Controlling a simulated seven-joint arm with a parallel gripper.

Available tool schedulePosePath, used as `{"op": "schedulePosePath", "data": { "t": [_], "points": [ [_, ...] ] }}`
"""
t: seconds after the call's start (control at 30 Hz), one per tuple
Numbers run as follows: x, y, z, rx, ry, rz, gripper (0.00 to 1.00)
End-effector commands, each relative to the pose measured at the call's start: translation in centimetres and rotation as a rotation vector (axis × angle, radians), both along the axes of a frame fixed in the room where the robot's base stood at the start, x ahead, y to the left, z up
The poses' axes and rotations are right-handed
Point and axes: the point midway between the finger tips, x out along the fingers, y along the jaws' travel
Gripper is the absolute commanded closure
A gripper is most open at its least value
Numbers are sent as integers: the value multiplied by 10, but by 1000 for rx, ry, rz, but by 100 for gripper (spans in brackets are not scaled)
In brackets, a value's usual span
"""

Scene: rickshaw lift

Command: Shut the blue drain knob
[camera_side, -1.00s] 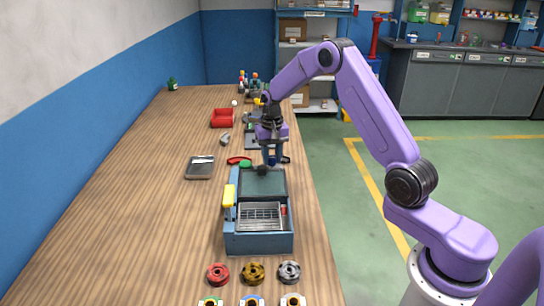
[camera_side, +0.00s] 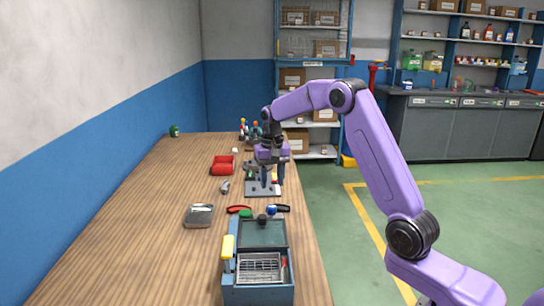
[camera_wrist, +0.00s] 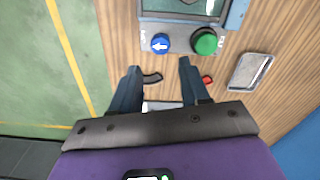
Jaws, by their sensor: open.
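The blue drain knob (camera_wrist: 160,43) sits on the end panel of a blue-grey machine. It has a white arrow that points left in the wrist view, with small markings beside it. In the side view the blue knob (camera_side: 271,210) shows at the machine's far end. A green knob (camera_wrist: 205,42) sits right of it in the wrist view, and left of it in the side view (camera_side: 246,213). My gripper (camera_side: 272,183) is open and empty, beyond and apart from the knobs. In the wrist view its fingertips (camera_wrist: 159,65) lie just below the blue knob.
The machine (camera_side: 258,294) holds a wire rack (camera_side: 258,268). A black-handled tool (camera_wrist: 152,78) and a red-handled one (camera_wrist: 207,79) lie near the fingers. A metal tray (camera_side: 199,215) and red bin (camera_side: 223,165) stand left. The wooden table's left side is mostly clear.

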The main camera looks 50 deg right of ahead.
Motion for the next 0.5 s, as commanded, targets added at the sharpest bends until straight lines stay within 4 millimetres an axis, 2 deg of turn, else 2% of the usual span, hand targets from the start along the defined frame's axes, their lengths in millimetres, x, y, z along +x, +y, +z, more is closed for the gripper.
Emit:
{"op": "schedulePosePath", "data": {
  "t": [0.03, 0.2, 0.4, 0.5],
  "points": [
    [1, 0, 12, -1, -5, 0, 54],
    [1, 0, 45, -1, -5, 0, 54],
    [1, 0, 71, -1, -3, -1, 54],
    [0, 0, 77, 0, -1, -1, 54]
  ]
}}
